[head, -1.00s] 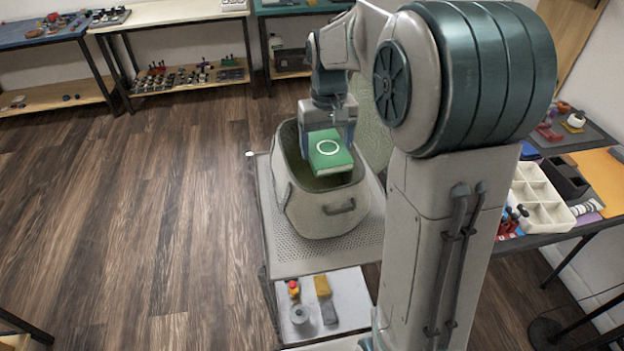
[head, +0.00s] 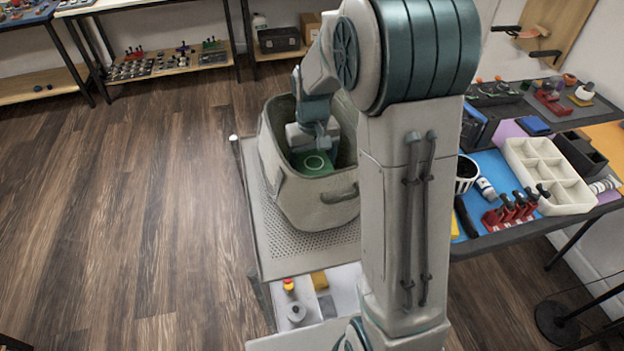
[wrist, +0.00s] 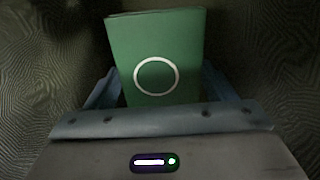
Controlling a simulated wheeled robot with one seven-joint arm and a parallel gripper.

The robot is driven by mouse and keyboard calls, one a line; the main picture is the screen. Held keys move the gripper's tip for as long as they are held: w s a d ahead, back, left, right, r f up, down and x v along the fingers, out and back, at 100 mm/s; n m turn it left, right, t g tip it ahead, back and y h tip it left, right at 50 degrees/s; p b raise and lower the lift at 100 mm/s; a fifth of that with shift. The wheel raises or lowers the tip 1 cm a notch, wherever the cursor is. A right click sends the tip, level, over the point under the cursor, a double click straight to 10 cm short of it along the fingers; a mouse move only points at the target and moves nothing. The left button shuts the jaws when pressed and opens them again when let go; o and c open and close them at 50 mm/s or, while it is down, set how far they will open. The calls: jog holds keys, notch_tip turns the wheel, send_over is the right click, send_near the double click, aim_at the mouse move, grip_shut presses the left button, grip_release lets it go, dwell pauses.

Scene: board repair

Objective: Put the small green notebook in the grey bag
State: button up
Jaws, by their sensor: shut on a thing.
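The small green notebook (head: 312,164) has a white ring on its cover. In the wrist view the notebook (wrist: 157,52) sits between the two fingers of my gripper (wrist: 160,92), which is shut on it. In the head view my gripper (head: 314,150) reaches down inside the open grey bag (head: 318,212), with the notebook below the bag's rim. The bag stands upright on a perforated tray top. The bag's fabric walls (wrist: 40,60) surround the notebook in the wrist view. The bag's floor is hidden, so I cannot tell whether the notebook touches it.
The perforated tray (head: 270,243) has a lower shelf with small items. Shelving stands at the back. The wood floor (head: 130,220) at left is clear.

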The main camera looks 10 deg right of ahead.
aim_at(312, 163)
jog(key=shift+f, duration=2.85)
jog(key=shift+f+b, duration=0.2)
jog(key=shift+b, duration=0.2)
jog(key=o, duration=1.1)
jog(key=shift+r, duration=0.15)
notch_tip(312, 163, up, 12)
jog(key=shift+r+p, duration=0.1)
jog(key=shift+p, duration=0.7)
